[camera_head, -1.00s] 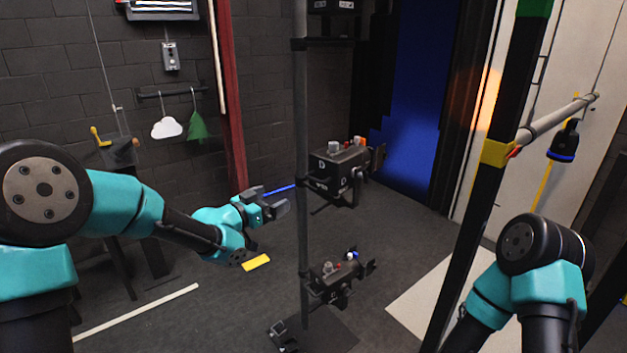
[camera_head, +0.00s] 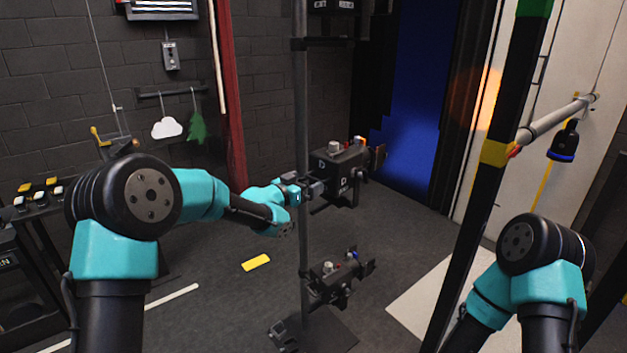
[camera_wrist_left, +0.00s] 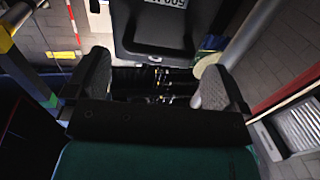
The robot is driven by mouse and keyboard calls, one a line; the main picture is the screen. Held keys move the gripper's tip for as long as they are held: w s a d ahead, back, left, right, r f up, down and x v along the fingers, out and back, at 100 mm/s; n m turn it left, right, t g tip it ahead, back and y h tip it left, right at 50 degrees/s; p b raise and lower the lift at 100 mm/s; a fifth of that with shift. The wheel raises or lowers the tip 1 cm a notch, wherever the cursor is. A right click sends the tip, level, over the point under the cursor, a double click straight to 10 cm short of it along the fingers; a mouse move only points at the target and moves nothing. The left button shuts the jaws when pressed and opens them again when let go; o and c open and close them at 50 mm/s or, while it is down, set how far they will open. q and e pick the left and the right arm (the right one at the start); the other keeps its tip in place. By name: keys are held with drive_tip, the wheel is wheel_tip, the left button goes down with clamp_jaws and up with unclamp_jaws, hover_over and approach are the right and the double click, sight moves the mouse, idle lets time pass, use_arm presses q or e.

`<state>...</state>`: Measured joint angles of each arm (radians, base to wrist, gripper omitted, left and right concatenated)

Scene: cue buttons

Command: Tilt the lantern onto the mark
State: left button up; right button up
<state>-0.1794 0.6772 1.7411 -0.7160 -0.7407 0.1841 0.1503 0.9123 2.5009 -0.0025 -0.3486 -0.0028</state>
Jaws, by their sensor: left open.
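A black stage lantern (camera_head: 340,172) hangs at middle height on the upright pole (camera_head: 301,120), with white letters on its side. It also fills the top of the left wrist view (camera_wrist_left: 165,25), with a white label. My left gripper (camera_head: 312,190) is at the lantern's left side by the pole. In the left wrist view its two fingers (camera_wrist_left: 158,85) are apart, with the lantern body just beyond them; I cannot tell if they touch it.
A second lantern (camera_head: 335,280) hangs lower on the pole, and another (camera_head: 332,6) is at the top. A black and yellow post (camera_head: 483,190) stands to the right. A button table (camera_head: 40,200) is at the left. Floor around the yellow strip is clear.

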sight(312, 179)
use_arm(q)
drive_tip(key=shift+x, duration=2)
drive_tip(key=shift+c, duration=0.3)
drive_tip(key=c, duration=0.9)
drive_tip(key=shift+f, duration=1.05)
drive_tip(key=shift+c, duration=0.2)
drive_tip(key=o, duration=1)
drive_tip(key=shift+r, duration=0.1)
drive_tip(key=v, duration=1.7)
drive_tip(key=shift+s, duration=0.15)
